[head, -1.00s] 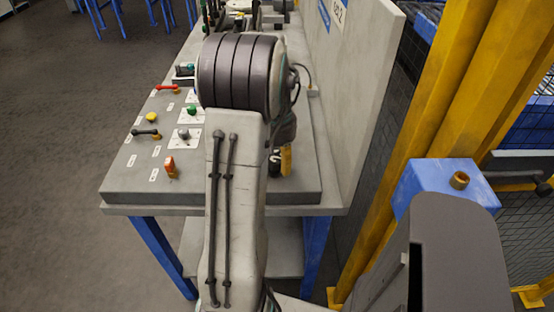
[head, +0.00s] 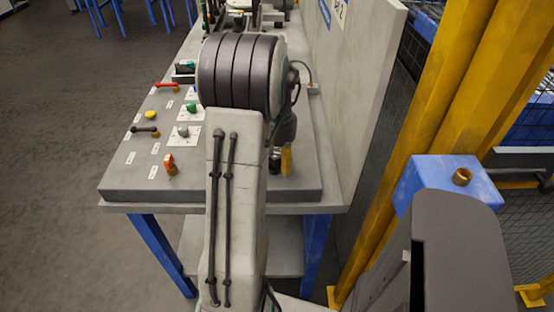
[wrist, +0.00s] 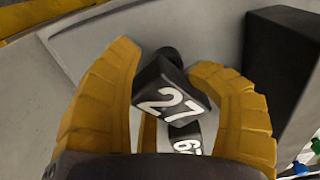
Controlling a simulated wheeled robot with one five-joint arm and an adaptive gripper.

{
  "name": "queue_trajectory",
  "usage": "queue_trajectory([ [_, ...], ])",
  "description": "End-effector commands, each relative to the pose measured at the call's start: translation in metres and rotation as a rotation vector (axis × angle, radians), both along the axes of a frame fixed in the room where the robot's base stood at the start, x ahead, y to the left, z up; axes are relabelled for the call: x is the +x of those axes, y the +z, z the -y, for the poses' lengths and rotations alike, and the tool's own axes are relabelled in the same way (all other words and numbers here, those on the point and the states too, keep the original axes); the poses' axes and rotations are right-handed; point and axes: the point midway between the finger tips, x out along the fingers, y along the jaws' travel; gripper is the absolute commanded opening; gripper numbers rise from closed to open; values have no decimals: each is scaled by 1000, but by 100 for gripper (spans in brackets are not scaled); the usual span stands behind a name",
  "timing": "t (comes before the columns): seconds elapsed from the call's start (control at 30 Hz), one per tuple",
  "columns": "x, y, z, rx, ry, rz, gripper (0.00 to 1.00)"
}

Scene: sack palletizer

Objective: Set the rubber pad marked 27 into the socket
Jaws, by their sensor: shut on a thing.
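The rubber pad marked 27 (wrist: 168,97) is a dark block with white digits, in the middle of the wrist view. My gripper (wrist: 166,62) has its yellow fingers shut on this pad, one on each side. A second dark surface with white marking (wrist: 186,140) shows below the pad, partly hidden; I cannot tell what it belongs to. In the head view my gripper (head: 281,161) is low over the right part of the bench, mostly hidden behind my arm. I cannot make out the socket in either view.
The grey bench (head: 135,185) carries a red handle (head: 166,86), a yellow button (head: 150,115) and an orange switch (head: 170,164) on its left. A grey upright panel (head: 355,80) bounds it at right. A dark block (wrist: 281,75) stands right of my gripper in the wrist view.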

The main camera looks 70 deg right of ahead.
Motion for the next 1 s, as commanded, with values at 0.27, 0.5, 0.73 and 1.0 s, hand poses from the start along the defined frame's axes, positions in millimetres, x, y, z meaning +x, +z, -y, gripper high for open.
queue_trajectory([
  [0.27, -2, -8, -6, 26, -5, -3, 21],
  [0.5, -2, -9, -6, 26, -5, -3, 22],
  [0.73, -2, -12, -6, 26, -5, -3, 22],
  [1.0, -2, -15, -6, 27, -5, -4, 23],
])
